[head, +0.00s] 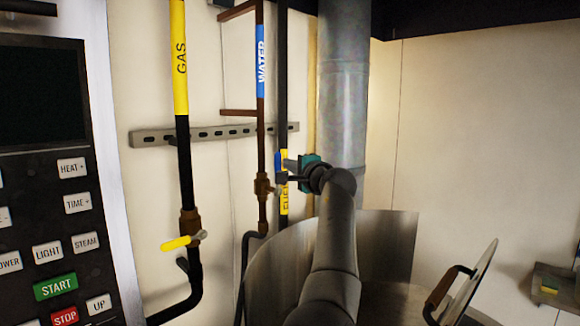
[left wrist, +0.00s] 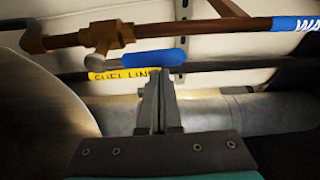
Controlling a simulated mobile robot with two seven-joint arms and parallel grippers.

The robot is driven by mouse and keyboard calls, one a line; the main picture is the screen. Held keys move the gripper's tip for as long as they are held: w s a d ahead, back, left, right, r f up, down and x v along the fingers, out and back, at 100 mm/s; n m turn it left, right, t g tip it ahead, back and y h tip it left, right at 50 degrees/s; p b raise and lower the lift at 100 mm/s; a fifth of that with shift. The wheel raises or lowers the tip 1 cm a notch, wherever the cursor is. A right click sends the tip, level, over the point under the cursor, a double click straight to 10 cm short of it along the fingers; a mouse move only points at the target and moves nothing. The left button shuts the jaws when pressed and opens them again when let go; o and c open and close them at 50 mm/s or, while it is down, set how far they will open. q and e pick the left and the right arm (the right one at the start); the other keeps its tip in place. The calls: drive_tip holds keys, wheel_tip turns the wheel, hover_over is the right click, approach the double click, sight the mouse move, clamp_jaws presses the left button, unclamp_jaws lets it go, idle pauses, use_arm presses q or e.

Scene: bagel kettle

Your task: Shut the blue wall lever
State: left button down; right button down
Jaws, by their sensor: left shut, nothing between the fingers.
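The blue wall lever (head: 278,162) stands roughly upright, alongside the brown water pipe (head: 261,130), at the brass valve (head: 263,187). In the left wrist view the blue lever (left wrist: 152,58) lies just beyond my fingertips, lengthwise with the pipe and its brass valve (left wrist: 100,37). My left gripper (head: 284,178) is shut and empty, close to the lever's lower part; it also shows in the left wrist view (left wrist: 160,82). I cannot tell whether the fingertips touch the lever. The gripper partly hides the lever's lower end. My right gripper is not in view.
The yellow gas lever (head: 181,243) sticks out from the gas pipe (head: 182,150) at left. The black fuel line (head: 283,80) runs close behind the lever. A large metal kettle (head: 385,240) with a raised lid (head: 474,280) stands below right. A button panel (head: 50,220) is at far left.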

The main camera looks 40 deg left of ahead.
use_arm(q)
drive_tip(key=shift+s+n+b, duration=0.2)
drive_tip(key=shift+n+b, duration=0.1)
drive_tip(key=shift+s+n+b, duration=0.15)
drive_tip(key=shift+n+b, duration=0.15)
drive_tip(key=shift+b, duration=0.15)
drive_tip(key=s+f+n+g+y+b, duration=0.4)
drive_tip(key=s+n+b, duration=0.4)
drive_tip(key=n+b, duration=0.9)
drive_tip(key=shift+s+a+f+y+b, duration=0.15)
drive_tip(key=shift+a+f+y+b, duration=0.4)
drive_tip(key=shift+b, duration=1.05)
drive_tip(key=shift+d+f, duration=0.15)
drive_tip(key=shift+f, duration=0.25)
drive_tip(key=shift+d, duration=0.1)
drive_tip(key=b+v, duration=0.1)
drive_tip(key=v, duration=0.6)
drive_tip(key=shift+d, duration=0.2)
